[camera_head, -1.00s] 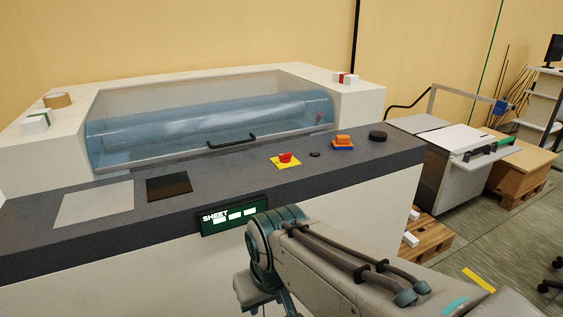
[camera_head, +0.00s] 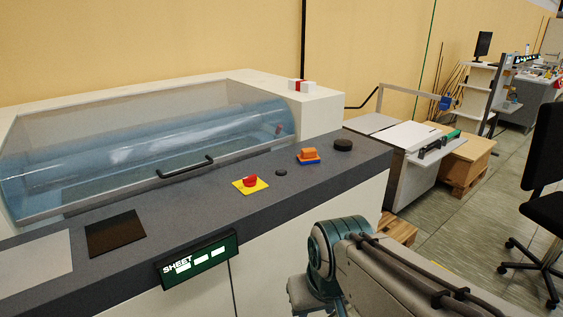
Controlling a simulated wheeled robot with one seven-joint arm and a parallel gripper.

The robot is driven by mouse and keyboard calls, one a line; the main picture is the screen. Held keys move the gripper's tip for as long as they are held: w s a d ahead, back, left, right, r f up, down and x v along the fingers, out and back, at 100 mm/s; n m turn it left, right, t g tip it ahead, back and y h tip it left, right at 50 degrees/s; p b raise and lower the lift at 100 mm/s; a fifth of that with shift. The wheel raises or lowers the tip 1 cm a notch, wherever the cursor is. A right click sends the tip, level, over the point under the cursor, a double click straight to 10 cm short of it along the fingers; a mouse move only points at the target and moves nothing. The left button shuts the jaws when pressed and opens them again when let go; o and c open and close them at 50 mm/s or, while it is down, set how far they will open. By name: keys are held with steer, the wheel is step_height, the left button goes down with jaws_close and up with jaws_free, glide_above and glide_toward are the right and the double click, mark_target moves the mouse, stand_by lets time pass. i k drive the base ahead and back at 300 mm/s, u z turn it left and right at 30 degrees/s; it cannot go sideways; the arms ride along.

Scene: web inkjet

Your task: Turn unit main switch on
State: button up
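The machine's dark grey control top (camera_head: 222,215) runs along the front of the white unit. On it are a red button on a yellow plate (camera_head: 250,185), a small black knob (camera_head: 281,172), an orange block on a blue base (camera_head: 308,156) and a black round disc (camera_head: 343,145). Which of these is the main switch is not labelled. My arm is at the lower right, in front of the unit. My gripper's fingers cannot be made out.
A clear curved cover (camera_head: 150,150) with a black handle (camera_head: 185,167) spans the machine. A green SHEET display (camera_head: 197,259) is on the front face. A sheet table (camera_head: 410,140) stands to the right on pallets. A black office chair (camera_head: 545,190) is at the far right, with open floor before it.

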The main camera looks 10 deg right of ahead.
mark_target(250, 181)
steer(key=z, duration=0.05)
steer(key=i, duration=1)
steer(key=u, duration=0.8)
